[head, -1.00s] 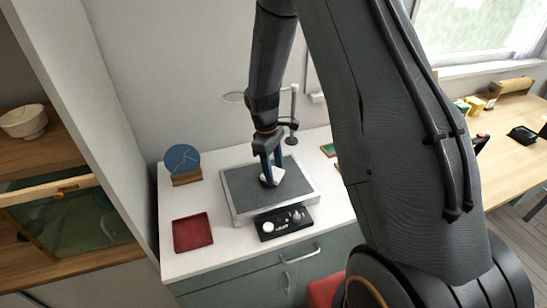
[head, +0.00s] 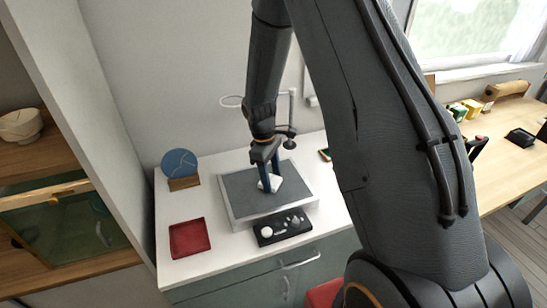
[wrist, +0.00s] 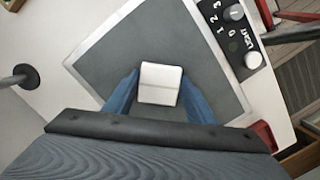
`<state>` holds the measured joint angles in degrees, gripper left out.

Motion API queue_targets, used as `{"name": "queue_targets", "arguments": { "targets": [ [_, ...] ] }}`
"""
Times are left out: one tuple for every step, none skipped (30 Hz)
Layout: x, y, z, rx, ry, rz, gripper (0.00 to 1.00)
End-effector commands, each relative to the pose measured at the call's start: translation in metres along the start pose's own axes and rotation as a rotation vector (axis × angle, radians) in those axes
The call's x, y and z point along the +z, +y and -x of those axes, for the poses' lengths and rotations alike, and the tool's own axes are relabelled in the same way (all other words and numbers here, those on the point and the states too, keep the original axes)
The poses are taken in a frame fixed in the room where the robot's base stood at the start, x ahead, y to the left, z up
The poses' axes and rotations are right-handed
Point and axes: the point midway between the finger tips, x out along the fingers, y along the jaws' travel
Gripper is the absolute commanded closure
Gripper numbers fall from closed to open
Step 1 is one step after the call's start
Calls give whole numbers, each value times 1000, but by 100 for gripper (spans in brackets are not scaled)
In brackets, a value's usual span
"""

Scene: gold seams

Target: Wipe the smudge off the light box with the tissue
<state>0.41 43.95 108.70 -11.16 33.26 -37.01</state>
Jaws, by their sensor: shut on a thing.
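The light box (head: 240,199) is a flat panel with a dark grey top and a pale frame, lying on the white counter. My gripper (head: 270,187) points down over the middle of its top. It is shut on the white folded tissue (head: 274,180), which is at or just above the panel; I cannot tell if it touches. In the wrist view the tissue (wrist: 160,83) sits between the two blue fingers over the grey panel (wrist: 120,60). I see no smudge on the bare parts of the panel; the part under the tissue is hidden.
A black control box (head: 283,227) with knobs stands in front of the light box. A red tray (head: 189,238) lies at front left, and a blue disc on a wooden stand (head: 181,168) is at back left. A thin stand (head: 291,118) rises behind the panel.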

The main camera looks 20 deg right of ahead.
Motion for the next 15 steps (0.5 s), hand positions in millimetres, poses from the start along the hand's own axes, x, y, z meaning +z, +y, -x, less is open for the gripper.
{"name": "queue_targets", "arguments": {
  "targets": [
    [3, 2, 3, 1, 0, 0, 71],
    [3, 1, 9, 1, 1, 1, 71],
    [3, 1, 14, 2, 1, 1, 71],
    [4, 1, 22, 2, 2, 1, 71],
    [5, 1, 23, 0, 0, 1, 71],
    [6, 1, 26, 0, 0, 1, 71],
    [6, 0, 29, 0, 0, 1, 71],
    [6, 1, 32, 0, 0, 1, 71],
    [7, 1, 35, 0, 0, 2, 71],
    [7, 1, 38, 0, 0, 2, 71],
    [7, 1, 40, 0, 0, 2, 71],
    [8, 1, 44, 1, 1, 2, 71],
    [8, 1, 47, 1, 1, 2, 71],
    [8, 1, 50, 1, 1, 2, 71],
    [9, 1, 53, 0, 1, 2, 71]
  ]
}}
